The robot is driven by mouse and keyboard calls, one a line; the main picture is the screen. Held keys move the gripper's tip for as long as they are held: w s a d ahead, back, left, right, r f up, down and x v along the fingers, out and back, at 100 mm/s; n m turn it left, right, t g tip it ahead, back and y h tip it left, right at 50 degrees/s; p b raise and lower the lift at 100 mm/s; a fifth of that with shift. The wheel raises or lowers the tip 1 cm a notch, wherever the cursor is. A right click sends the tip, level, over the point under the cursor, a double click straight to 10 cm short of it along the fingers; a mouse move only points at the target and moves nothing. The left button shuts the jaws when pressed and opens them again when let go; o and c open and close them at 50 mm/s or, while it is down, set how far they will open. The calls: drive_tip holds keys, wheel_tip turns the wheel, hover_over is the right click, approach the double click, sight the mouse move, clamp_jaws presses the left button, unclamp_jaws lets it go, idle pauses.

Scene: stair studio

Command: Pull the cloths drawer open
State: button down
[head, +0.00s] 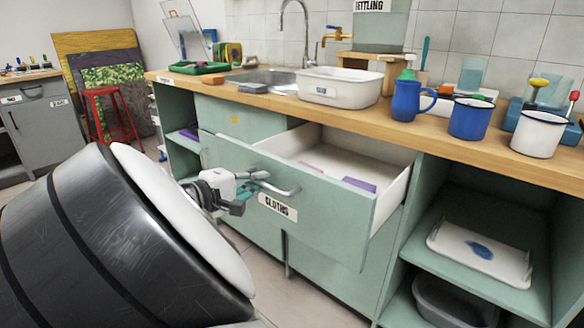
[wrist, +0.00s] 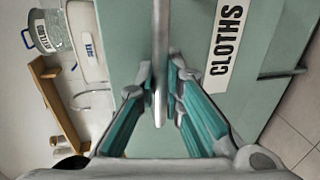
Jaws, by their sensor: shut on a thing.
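The cloths drawer (head: 335,222) is pale green with a white "CLOTHS" label (head: 278,206) on its front. It stands well out from the cabinet, and its inside shows purple and pink cloths (head: 358,184). My gripper (head: 256,186) is at the drawer's metal bar handle (head: 285,190), left of the label. In the wrist view, the teal fingers of my gripper (wrist: 160,90) are closed on the handle bar (wrist: 160,50), and the label (wrist: 227,45) lies to the right. The far end of the handle is partly hidden by the fingers.
The wooden counter (head: 405,128) above holds a white basin (head: 338,88), a blue jug (head: 408,100) and mugs. An open shelf at right holds a white tray (head: 482,252) and a grey tub (head: 450,302). A red stool (head: 108,115) stands at back left.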

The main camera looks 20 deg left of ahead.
drive_tip(key=shift+f+v, duration=0.2)
drive_tip(key=shift+v, duration=0.85)
drive_tip(key=shift+f+v, duration=0.25)
drive_tip(key=shift+v, duration=0.8)
drive_tip(key=c, duration=1.7)
unclamp_jaws()
drive_tip(key=v, duration=0.7)
drive_tip(key=shift+s, duration=0.3)
drive_tip(key=shift+a, duration=0.1)
